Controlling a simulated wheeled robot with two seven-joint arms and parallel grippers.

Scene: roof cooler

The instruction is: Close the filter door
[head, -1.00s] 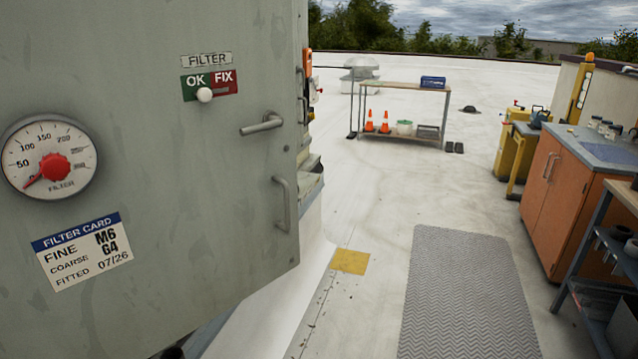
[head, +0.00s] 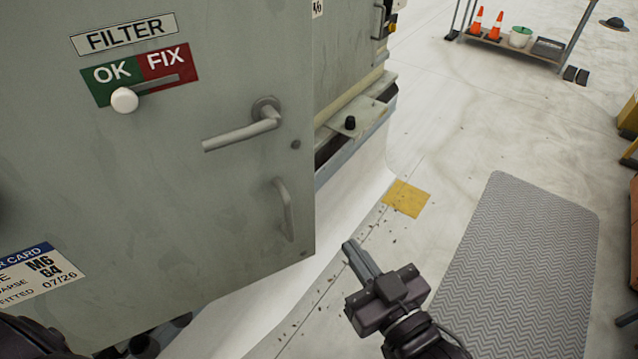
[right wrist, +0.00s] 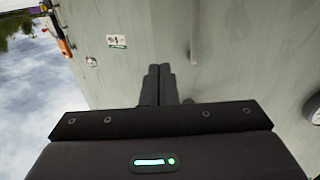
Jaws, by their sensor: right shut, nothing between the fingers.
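The filter door (head: 190,220) is a grey-green panel filling the left of the head view. Its right edge stands out in front of the unit behind it, so it looks ajar. It carries a lever handle (head: 240,136), a bow-shaped pull handle (head: 285,210) and a FILTER OK/FIX plate (head: 140,75) with its white knob (head: 124,100) on the OK side. My right gripper (head: 350,247) is shut and empty, to the right of the door's lower right corner, apart from the handles. In the right wrist view its closed fingers (right wrist: 158,70) point along a grey-green surface. My left gripper is not visible.
The unit's ledge (head: 360,120) lies behind the door's edge. A yellow floor patch (head: 406,198) and a grey ribbed mat (head: 515,270) lie on the pale roof. A bench with cones (head: 495,25) stands at the back.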

